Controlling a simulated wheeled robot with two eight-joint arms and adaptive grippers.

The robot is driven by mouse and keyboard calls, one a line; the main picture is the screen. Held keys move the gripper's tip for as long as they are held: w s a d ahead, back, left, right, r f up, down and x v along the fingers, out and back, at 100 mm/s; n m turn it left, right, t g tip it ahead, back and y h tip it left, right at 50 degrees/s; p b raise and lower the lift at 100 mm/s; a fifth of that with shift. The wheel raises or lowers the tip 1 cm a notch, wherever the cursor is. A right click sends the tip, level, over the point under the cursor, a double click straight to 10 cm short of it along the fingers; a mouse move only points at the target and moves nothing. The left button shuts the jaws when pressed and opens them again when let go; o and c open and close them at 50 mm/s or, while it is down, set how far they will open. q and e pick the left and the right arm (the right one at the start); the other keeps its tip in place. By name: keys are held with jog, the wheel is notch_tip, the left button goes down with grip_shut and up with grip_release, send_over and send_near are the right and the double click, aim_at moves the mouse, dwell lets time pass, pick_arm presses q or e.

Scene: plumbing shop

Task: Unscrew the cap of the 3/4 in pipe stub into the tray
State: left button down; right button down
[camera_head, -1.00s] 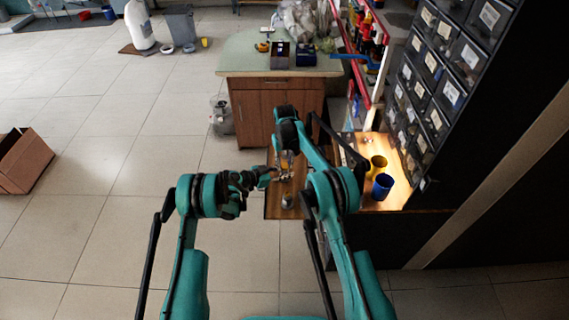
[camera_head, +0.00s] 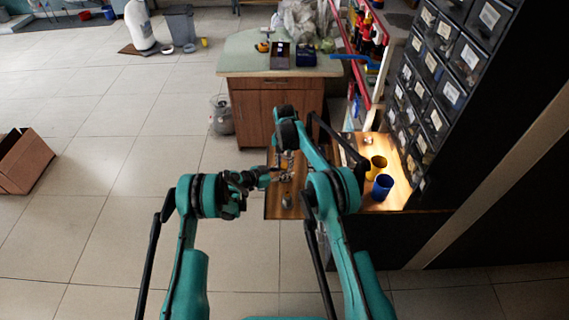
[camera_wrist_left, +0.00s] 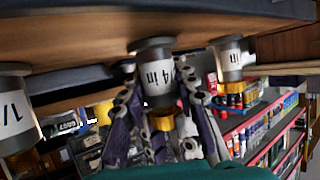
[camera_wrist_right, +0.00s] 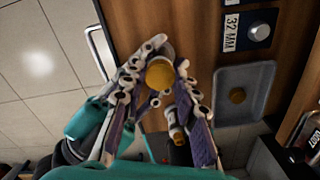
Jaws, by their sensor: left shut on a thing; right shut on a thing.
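The 3/4 in pipe stub (camera_wrist_left: 156,70) is grey with a white label, partly cut off to "/4 in". It stands between the fingers of my left gripper (camera_wrist_left: 158,75), which is shut on its body; this view is upside down. Its brass cap (camera_wrist_right: 160,76) sits between the fingertips of my right gripper (camera_wrist_right: 158,68), which is shut on it from above. The cap also shows in the left wrist view (camera_wrist_left: 162,119). In the head view the arms partly hide the stub.
A stub labelled "1/" (camera_wrist_left: 16,112) and another with a yellow cap (camera_wrist_left: 233,62) flank the held stub. Yellow (camera_head: 378,164) and blue (camera_head: 382,187) cups stand on the bench at right, beside a drawer rack (camera_head: 436,90).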

jog(key=n, duration=0.4)
jog(key=c, duration=1.2)
grip_release()
jog(key=shift+o, duration=0.2)
jog(key=shift+r, duration=0.15)
